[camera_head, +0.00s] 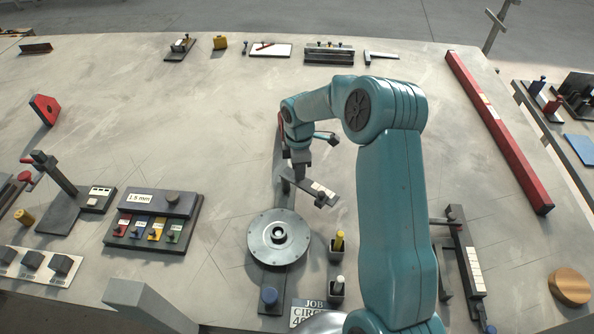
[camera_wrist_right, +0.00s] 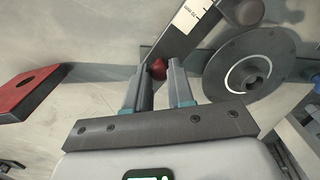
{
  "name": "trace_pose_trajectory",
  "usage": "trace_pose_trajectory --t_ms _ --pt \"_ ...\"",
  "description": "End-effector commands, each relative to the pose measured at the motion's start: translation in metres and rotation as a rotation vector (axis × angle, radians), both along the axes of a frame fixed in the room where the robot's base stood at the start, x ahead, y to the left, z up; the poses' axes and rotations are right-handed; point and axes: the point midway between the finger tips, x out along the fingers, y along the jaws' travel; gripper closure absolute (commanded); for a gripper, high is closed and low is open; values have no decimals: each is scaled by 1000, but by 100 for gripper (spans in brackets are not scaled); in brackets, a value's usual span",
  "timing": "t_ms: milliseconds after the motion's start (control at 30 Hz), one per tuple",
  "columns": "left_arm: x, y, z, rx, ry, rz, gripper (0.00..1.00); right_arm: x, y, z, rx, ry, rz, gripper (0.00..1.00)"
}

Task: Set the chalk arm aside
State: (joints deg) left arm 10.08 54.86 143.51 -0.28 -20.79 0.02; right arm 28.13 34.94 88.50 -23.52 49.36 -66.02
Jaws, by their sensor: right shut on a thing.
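The chalk arm (camera_head: 322,190) is a dark flat bar with a white scale label, above the round grey disc in the head view. In the right wrist view the bar (camera_wrist_right: 183,38) runs up to the right past my fingertips. My right gripper (camera_head: 301,172) is over the bar's left end. In the wrist view the right gripper (camera_wrist_right: 160,75) is shut on the bar's small red knob (camera_wrist_right: 158,68). I cannot tell whether the bar is lifted. The disc (camera_head: 279,238) sits on a dark base with a blue knob. My left gripper is not in view.
Two small cups with a yellow stick (camera_head: 339,241) and a white stick (camera_head: 338,284) stand right of the disc. A block with coloured tabs (camera_head: 155,220) is at left. A long red bar (camera_head: 498,130) lies at right. The upper left tabletop is mostly clear.

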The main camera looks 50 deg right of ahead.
Motion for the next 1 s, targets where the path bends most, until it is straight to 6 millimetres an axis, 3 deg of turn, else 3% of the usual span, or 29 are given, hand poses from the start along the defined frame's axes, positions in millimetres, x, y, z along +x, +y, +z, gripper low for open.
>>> trace_pose_trajectory --t_ms 400,1000 --pt "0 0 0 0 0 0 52 7 -10 2 -2 -7 243 100" --pt "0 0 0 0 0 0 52 9 -12 3 -3 -9 304 100"
